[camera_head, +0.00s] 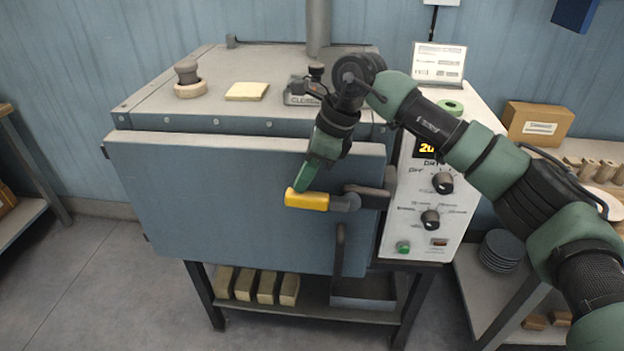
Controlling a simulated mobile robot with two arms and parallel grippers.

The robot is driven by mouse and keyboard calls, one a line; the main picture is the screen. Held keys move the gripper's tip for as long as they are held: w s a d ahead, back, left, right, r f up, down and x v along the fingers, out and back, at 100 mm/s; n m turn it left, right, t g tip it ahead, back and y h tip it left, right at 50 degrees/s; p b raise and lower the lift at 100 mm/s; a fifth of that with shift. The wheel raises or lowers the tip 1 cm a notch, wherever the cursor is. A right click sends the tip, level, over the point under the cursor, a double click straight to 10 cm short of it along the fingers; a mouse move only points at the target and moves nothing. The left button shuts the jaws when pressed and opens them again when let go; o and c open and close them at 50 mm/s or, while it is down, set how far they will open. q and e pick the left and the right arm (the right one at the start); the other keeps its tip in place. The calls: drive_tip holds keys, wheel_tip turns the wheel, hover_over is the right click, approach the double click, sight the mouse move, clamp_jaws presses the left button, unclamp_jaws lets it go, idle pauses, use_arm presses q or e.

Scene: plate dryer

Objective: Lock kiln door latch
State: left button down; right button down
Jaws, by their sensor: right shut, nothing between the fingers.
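The blue-grey kiln door (220,190) fills the front of the kiln. It looks swung close to the kiln body; whether it is fully seated I cannot tell. The latch has a yellow handle grip (308,201) that lies roughly level, pointing left, on a grey lever joined to a dark latch block (368,197) at the door's right edge. My right gripper (301,190) reaches down from the upper right. Its green fingers are shut and empty, with the tips at the upper left end of the yellow grip, seeming to touch it. My left gripper is not in view.
A control panel (430,222) with knobs and a green button stands right of the door. A dark vertical door handle (339,250) hangs below the latch. Blocks (268,287) lie on the shelf under the kiln. Open floor lies at the left.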

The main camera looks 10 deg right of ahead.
drive_tip(key=shift+a+f+b, duration=0.35)
drive_tip(key=shift+f+b, duration=0.05)
drive_tip(key=shift+f, duration=0.15)
drive_tip(key=shift+f, duration=0.2)
drive_tip(key=shift+s, duration=0.1)
wheel_tip(320, 180, up, 5)
drive_tip(key=p, duration=0.2)
drive_tip(key=shift+r+p, duration=0.1)
drive_tip(key=shift+p, duration=0.25)
drive_tip(key=shift+w+a+r+b, duration=0.3)
drive_tip(key=shift+a+r+b, duration=0.25)
drive_tip(key=shift+b, duration=0.2)
drive_tip(key=a+r, duration=0.3)
drive_tip(key=r, duration=0.4)
drive_tip(key=shift+w+a+b, duration=0.3)
